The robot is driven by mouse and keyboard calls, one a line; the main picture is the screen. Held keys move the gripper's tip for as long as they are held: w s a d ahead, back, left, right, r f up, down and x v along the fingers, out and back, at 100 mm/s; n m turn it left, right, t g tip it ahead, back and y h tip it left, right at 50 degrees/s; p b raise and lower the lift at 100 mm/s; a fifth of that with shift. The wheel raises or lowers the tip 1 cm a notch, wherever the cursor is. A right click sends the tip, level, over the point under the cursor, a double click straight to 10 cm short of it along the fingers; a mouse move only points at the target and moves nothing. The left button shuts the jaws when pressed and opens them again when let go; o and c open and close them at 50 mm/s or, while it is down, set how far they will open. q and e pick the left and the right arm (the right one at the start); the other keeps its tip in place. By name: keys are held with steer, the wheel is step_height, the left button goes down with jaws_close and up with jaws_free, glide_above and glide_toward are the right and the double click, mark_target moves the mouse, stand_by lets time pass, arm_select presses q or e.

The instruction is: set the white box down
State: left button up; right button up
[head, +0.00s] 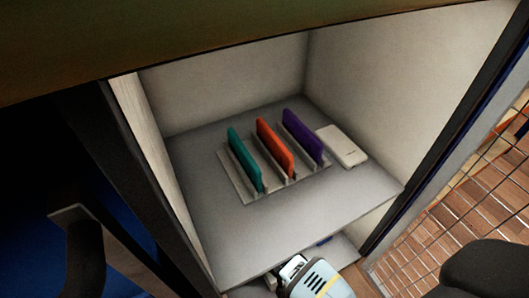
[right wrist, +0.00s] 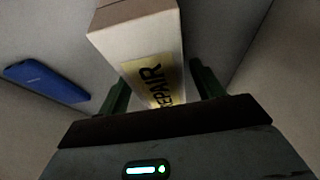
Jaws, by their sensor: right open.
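In the right wrist view, the white box (right wrist: 137,39) with a yellow label reading "REPAIR" rests on a pale surface. My right gripper (right wrist: 160,88) is open, with one green finger on each side of the box and small gaps showing. The box's near end is hidden behind the gripper body. In the head view, part of my right arm (head: 318,281) shows at the bottom edge, by the lower compartment; its fingertips cannot be made out. My left gripper is not in view.
A blue phone (right wrist: 47,82) lies left of the box. On the upper shelf (head: 285,225), a grey rack (head: 234,182) holds teal (head: 245,160), orange (head: 275,147) and purple (head: 303,137) phones upright. A white phone (head: 341,146) lies beside it. Cabinet walls close in both sides.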

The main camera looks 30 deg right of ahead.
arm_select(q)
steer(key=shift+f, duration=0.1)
arm_select(e)
steer(key=shift+f, duration=0.15)
steer(key=shift+r+p, duration=0.3)
steer(key=shift+r, duration=0.2)
steer(key=p+v, duration=0.3)
steer(key=v, duration=0.2)
steer(key=shift+w+r+p, duration=0.1)
steer(key=shift+p, duration=0.2)
arm_select(q)
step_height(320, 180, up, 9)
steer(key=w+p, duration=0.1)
steer(key=p, duration=0.3)
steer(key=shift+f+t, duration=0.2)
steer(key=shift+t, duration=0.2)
arm_select(e)
steer(key=s, duration=1.2)
steer(key=shift+d+f, duration=0.2)
steer(key=shift+f, duration=0.1)
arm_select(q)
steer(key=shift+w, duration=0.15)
